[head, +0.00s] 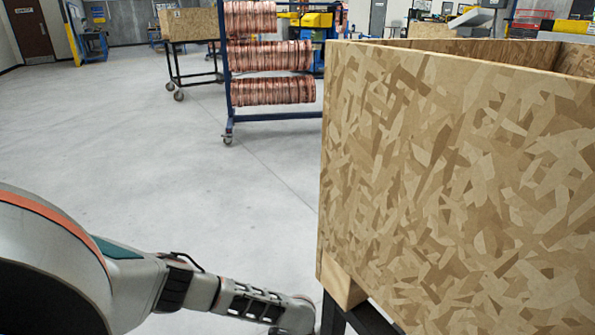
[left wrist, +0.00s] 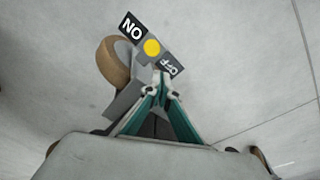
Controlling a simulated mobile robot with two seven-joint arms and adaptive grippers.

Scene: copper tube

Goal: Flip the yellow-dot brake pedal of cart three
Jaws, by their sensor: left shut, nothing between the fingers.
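In the left wrist view the brake pedal (left wrist: 141,41) is a grey lever with a yellow dot (left wrist: 152,47) between a black "ON" label (left wrist: 131,28) and a grey "OFF" label (left wrist: 171,66). It sits beside a brown caster wheel (left wrist: 114,62). My left gripper (left wrist: 161,82) is shut and empty, its tips right by the "OFF" end; I cannot tell if they touch it. In the head view a cart with a large wooden box (head: 450,180) on a dark frame stands at the right; its number does not show. The pedal is hidden there. My right gripper is not in view.
A blue rack (head: 228,75) on casters with copper coils (head: 272,58) stands behind, at the top middle. Another wooden box cart (head: 190,24) is further back. The grey floor (head: 170,150) left of the near cart is clear.

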